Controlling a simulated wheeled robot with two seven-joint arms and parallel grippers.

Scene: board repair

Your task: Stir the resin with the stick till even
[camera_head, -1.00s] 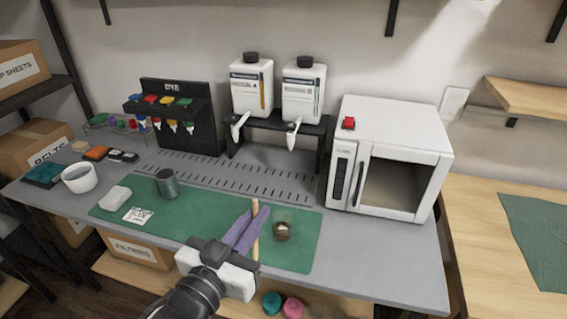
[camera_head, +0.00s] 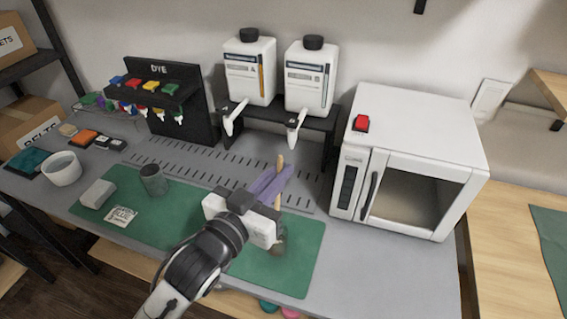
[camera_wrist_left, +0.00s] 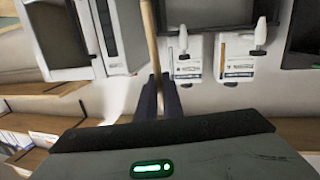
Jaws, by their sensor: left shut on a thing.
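My left gripper (camera_head: 277,178) is shut on a pale wooden stick (camera_head: 278,202), with its purple fingers around the stick's upper part. The stick is near upright and also shows between the fingers in the left wrist view (camera_wrist_left: 150,40). A small brownish cup (camera_head: 279,246) stands on the green mat (camera_head: 297,262), partly hidden behind my gripper's body. The stick's lower end runs down to the cup; I cannot tell how deep it sits inside. The resin is hidden in this view. My right gripper does not show.
A white oven (camera_head: 415,160) with a red button stands at the right. Two white bottles (camera_head: 250,70) stand on a black rack behind. A dye stand (camera_head: 170,100), grey cup (camera_head: 154,180) and white bowl (camera_head: 62,168) are at the left. The mat's middle is mostly clear.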

